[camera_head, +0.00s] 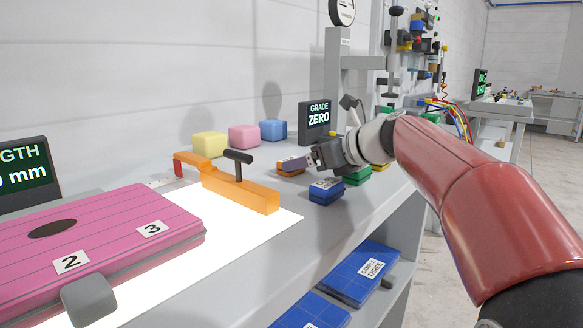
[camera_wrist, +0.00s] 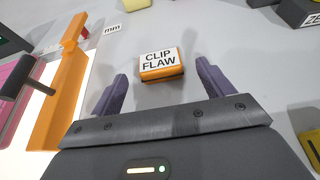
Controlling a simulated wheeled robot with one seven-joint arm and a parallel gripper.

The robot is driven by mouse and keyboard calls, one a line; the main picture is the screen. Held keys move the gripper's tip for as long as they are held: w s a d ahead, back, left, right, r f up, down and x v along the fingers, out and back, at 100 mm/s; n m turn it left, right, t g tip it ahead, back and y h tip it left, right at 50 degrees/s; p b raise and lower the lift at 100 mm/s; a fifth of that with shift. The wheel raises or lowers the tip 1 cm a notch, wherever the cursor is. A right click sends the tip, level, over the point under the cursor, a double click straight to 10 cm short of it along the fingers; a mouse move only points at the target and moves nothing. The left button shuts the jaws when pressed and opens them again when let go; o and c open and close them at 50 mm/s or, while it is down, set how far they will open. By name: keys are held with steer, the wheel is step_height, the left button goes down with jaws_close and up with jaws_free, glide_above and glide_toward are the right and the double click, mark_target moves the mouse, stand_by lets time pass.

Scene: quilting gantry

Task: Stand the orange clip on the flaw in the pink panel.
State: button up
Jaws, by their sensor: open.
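The orange clip (camera_head: 288,173) is a small block on the grey bench. In the wrist view it (camera_wrist: 161,73) shows a white top label reading "CLIP FLAW". My gripper (camera_head: 300,163) is open and close to the clip; in the wrist view its two purple fingers (camera_wrist: 162,78) stand apart, with the clip between and slightly beyond their tips. A sliver of the panel (camera_wrist: 14,82) shows in the wrist view.
An orange bar with a black T-handle (camera_head: 239,193) stands on the lit white surface (camera_head: 180,232) between panel and clip. Blue (camera_head: 326,192) and green blocks crowd the right of the clip. Yellow, pink and blue blocks and a "GRADE ZERO" display (camera_head: 315,119) stand behind.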

mark_target(279, 171)
steer(key=x, duration=0.4)
steer(key=shift+w+a+f, duration=0.15)
steer(key=shift+w+a, duration=0.05)
steer(key=shift+a, duration=0.1)
steer(key=shift+c, duration=0.4)
steer(key=c, duration=1.1)
steer(key=shift+o, duration=0.2)
